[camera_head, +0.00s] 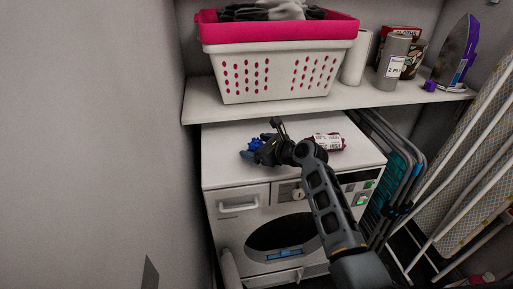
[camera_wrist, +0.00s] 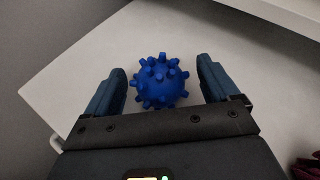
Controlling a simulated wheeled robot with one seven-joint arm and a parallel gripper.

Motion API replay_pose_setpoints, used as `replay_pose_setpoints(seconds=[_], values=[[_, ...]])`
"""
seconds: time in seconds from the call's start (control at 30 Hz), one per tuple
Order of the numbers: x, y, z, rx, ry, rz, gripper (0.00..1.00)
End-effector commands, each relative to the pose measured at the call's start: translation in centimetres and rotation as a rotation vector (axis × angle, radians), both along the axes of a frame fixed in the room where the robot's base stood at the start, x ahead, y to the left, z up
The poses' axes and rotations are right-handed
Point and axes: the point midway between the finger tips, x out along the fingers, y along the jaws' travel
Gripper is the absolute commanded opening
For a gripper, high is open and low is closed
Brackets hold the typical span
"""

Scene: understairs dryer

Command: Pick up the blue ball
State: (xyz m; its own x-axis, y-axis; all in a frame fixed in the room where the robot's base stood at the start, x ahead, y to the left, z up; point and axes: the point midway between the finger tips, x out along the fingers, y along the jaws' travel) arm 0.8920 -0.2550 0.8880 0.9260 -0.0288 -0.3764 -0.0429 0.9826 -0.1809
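The blue ball (camera_wrist: 160,82) is round with stubby knobs and rests on the white top of the dryer (camera_wrist: 85,62). In the wrist view it lies between the two fingers of my gripper (camera_wrist: 160,88), with a gap on each side. My gripper is open. In the head view the ball (camera_head: 255,144) shows only partly, at the left of the dryer top, next to my gripper (camera_head: 254,152), which hides some of it.
A red-and-white labelled item (camera_head: 328,142) lies right of my gripper on the dryer. A shelf (camera_head: 300,104) above holds a pink-rimmed laundry basket (camera_head: 275,72), a grey can (camera_head: 393,62) and an iron (camera_head: 458,50). Folded racks (camera_head: 400,165) stand at right. A wall is close at left.

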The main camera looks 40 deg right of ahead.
Motion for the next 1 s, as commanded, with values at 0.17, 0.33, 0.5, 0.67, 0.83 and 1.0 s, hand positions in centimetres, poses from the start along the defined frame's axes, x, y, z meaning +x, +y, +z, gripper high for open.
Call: replay_pose_setpoints(seconds=[0.17, 0.33, 0.5, 0.67, 0.83, 1.0], values=[[0.0, 0.0, 0.0, 0.000, 0.000, 0.000, 0.70], [0.0, 0.0, 0.0, 0.000, 0.000, 0.000, 0.54], [0.0, 0.0, 0.0, 0.000, 0.000, 0.000, 0.38], [0.0, 0.0, 0.0, 0.000, 0.000, 0.000, 0.34], [0.0, 0.0, 0.2, 0.000, 0.000, 0.000, 0.34], [0.0, 0.0, 1.3, -0.002, -0.002, 0.001, 0.33]])
